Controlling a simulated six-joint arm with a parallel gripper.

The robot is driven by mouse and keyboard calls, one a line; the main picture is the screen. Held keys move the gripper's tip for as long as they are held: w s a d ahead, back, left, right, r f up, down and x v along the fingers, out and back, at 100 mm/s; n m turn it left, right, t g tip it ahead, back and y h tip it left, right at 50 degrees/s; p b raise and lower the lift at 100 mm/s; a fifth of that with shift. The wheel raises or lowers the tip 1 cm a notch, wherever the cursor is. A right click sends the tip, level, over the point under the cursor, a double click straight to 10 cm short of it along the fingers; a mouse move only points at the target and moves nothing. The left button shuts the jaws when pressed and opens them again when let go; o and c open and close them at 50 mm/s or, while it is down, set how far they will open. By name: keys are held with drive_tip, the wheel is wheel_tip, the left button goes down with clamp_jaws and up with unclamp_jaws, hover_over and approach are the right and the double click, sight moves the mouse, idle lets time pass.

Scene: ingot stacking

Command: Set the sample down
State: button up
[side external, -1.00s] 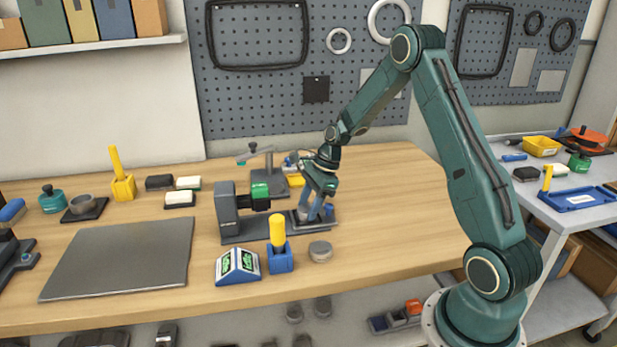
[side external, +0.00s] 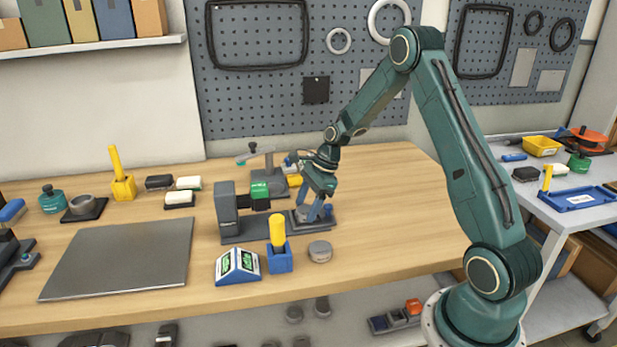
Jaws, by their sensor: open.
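My gripper (side external: 314,212) is open and points down over the right end of the grey device's base (side external: 245,238). Its fingers reach down to a small tray area there. A small greyish piece, perhaps the sample (side external: 301,213), shows at the fingers, but it is mostly hidden and I cannot tell whether they touch it. A round grey puck (side external: 320,251) lies on the table in front of the device.
The grey device has an upright block with a green-topped head (side external: 260,190). A blue holder with a yellow handle (side external: 279,258) and a two-screen display (side external: 238,266) stand in front. A flat grey plate (side external: 120,258) lies left. The table's right side is clear.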

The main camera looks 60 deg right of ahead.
drive_tip(key=shift+s+a+f, duration=0.2)
drive_tip(key=shift+s+f, duration=0.3)
drive_tip(key=shift+f, duration=0.1)
drive_tip(key=shift+r, duration=0.5)
drive_tip(key=v, duration=1.2)
drive_tip(key=shift+w+r, duration=0.2)
drive_tip(key=shift+w, duration=0.15)
drive_tip(key=s+a+r+n+h, duration=0.2)
drive_tip(key=s+a+r+n, duration=0.7)
drive_tip(key=a+r+n, duration=0.4)
drive_tip(key=s+a+n+t, duration=0.1)
drive_tip(key=s+a+n, duration=0.2)
drive_tip(key=s+n, duration=0.2)
drive_tip(key=s+a+f+n+t+h, duration=0.1)
drive_tip(key=s+a+n, duration=0.2)
drive_tip(key=s+n, duration=0.3)
drive_tip(key=s, duration=0.3)
drive_tip(key=shift+s+a+n+t+h, duration=0.3)
drive_tip(key=shift+s+a+t, duration=0.05)
drive_tip(key=shift+s+t, duration=0.05)
